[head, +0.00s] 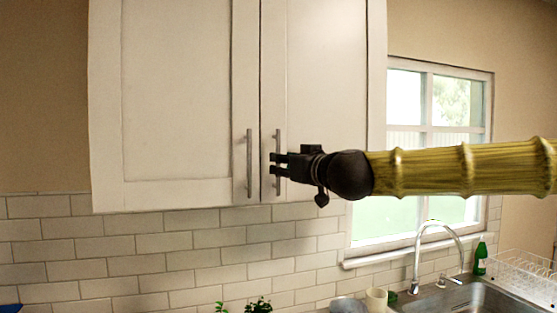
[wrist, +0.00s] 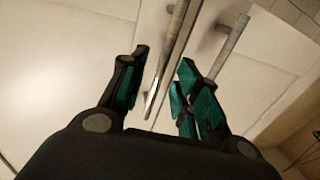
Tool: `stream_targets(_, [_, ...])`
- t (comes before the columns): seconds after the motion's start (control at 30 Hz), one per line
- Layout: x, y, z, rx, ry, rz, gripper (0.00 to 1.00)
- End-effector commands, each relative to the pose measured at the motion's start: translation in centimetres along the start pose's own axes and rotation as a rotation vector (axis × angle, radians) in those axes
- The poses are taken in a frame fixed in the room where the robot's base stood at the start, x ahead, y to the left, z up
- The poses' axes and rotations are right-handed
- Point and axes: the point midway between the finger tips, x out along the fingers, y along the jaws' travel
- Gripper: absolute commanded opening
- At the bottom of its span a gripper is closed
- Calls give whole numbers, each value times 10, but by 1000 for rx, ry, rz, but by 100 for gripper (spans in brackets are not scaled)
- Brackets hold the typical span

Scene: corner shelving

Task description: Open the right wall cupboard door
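The right wall cupboard door (head: 327,75) is white and stands shut beside the left door (head: 180,90). Its vertical metal bar handle (head: 277,146) is near the door's left edge.
The left door's handle (head: 249,162) is close by, parallel to the right one; it also shows in the wrist view (wrist: 232,45). A window (head: 435,110) is right of the cupboard. Below are wall tiles (head: 140,245), a faucet (head: 417,260), and a green bottle (head: 480,258).

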Motion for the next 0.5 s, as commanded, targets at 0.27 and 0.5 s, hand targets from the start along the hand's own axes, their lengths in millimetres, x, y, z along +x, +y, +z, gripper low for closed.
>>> stream_targets(0.27, [24, 0, -1, -1, 0, -1, 32])
stream_targets(0.5, [32, 0, 0, 0, 0, -1, 32])
